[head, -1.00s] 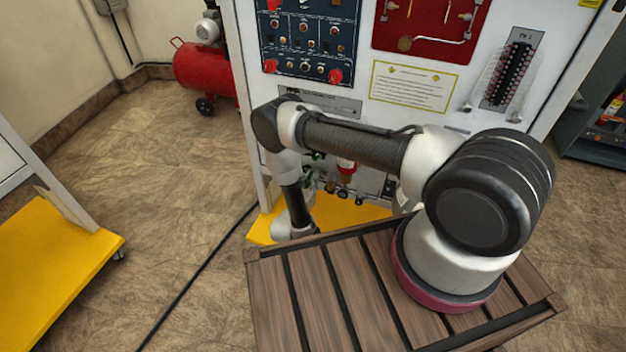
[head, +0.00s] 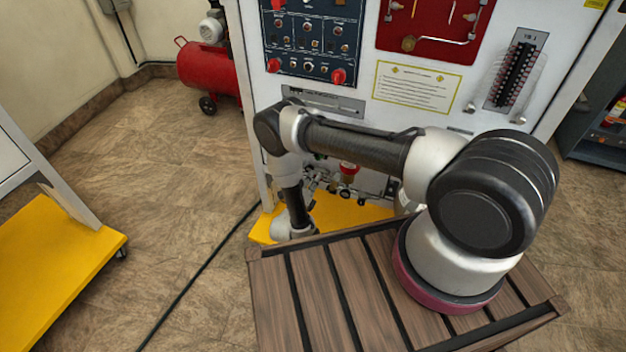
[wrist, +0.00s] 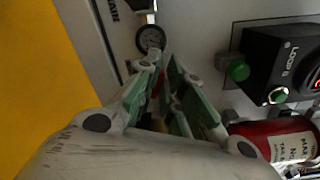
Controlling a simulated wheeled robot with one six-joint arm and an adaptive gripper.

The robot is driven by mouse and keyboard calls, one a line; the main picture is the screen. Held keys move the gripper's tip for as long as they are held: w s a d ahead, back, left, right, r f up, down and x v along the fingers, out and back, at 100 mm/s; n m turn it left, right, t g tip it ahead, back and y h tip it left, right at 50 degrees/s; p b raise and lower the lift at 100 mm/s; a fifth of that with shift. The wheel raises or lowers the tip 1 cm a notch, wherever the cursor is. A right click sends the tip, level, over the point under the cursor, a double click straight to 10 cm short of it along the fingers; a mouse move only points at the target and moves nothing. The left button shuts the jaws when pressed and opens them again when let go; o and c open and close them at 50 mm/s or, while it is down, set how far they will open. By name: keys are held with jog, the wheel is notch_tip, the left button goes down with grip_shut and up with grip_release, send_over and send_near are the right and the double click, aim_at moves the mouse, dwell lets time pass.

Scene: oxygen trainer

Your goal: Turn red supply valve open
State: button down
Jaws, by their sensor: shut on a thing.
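My gripper (wrist: 164,78) shows in the wrist view with its green-padded fingers close together. In the head view my arm reaches down to the lower front of the white panel (head: 352,100), and my gripper is hidden there.
In the wrist view, a round gauge (wrist: 150,39) is just beyond the fingertips. A green knob (wrist: 238,70), a black LOOP box (wrist: 283,62) and a red labelled cylinder (wrist: 285,140) are at right. A yellow base (head: 345,215) lies below the panel.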

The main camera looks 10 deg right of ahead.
jog(key=n, duration=0.4)
jog(key=shift+a+f+n, duration=0.1)
jog(key=shift+f+n, duration=0.2)
jog(key=shift+n, duration=0.1)
dwell(0.5)
jog(key=c, duration=1.5)
grip_release()
jog(key=shift+c, duration=0.2)
jog(key=v, duration=1.2)
